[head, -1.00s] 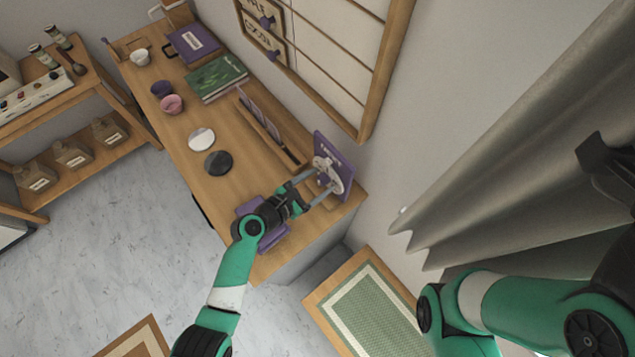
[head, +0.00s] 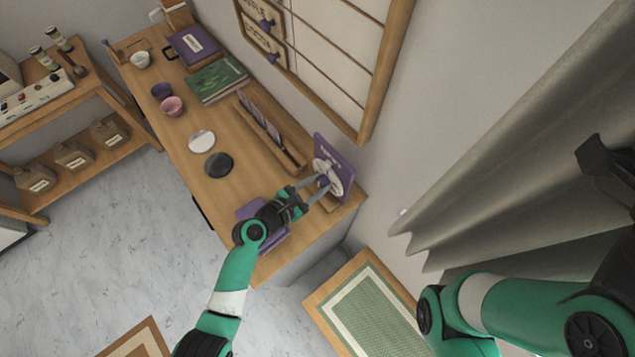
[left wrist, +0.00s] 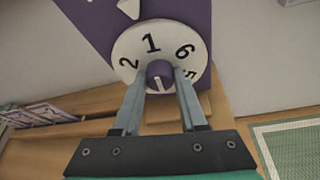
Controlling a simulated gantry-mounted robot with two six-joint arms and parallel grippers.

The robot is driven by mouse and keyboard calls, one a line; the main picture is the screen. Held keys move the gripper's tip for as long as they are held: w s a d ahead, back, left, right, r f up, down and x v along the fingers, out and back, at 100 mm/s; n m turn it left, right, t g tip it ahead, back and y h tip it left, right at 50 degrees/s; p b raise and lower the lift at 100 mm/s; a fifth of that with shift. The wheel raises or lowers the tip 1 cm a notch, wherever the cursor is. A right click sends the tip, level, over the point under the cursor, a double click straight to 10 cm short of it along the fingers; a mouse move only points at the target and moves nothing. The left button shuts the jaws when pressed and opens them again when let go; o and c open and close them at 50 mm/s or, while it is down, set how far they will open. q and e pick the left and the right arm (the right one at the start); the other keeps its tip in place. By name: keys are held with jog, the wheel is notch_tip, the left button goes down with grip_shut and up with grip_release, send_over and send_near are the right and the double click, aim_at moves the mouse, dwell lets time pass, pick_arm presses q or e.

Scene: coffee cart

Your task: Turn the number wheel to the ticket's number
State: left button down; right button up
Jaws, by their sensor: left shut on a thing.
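The number wheel (head: 335,186) is a white disc on an upright purple board (head: 334,151) at the desk's near right end. In the left wrist view the wheel (left wrist: 131,43) shows 2, 1, 6 and 5. A white pointer triangle (left wrist: 129,8) sits above it, with 1 the closest number, slightly to the pointer's right. My left gripper (head: 322,186) is shut on the wheel's purple centre knob (left wrist: 160,72), one finger on each side. No ticket number is legible.
A wooden rack (head: 268,135) of cards stands left of the wheel. A purple item (head: 249,211) lies partly under my left arm. White and black discs, cups and books are farther along the desk. A curtain (head: 520,140) hangs at right.

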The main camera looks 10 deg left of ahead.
pick_arm(q)
jog(key=shift+s+d+m+t+y, duration=0.1)
jog(key=shift+m+t+y, duration=0.35)
jog(key=shift+m, duration=0.45)
jog(key=shift+f+m+t+y+b, duration=0.15)
jog(key=shift+m+t+y+b, duration=0.1)
jog(key=shift+m+t+b, duration=0.75)
jog(key=shift+m+p, duration=0.3)
jog(key=shift+c, duration=2.3)
grip_release()
jog(key=shift+s, duration=0.25)
jog(key=p+v, duration=0.3)
jog(key=v, duration=0.8)
jog(key=shift+r, duration=0.25)
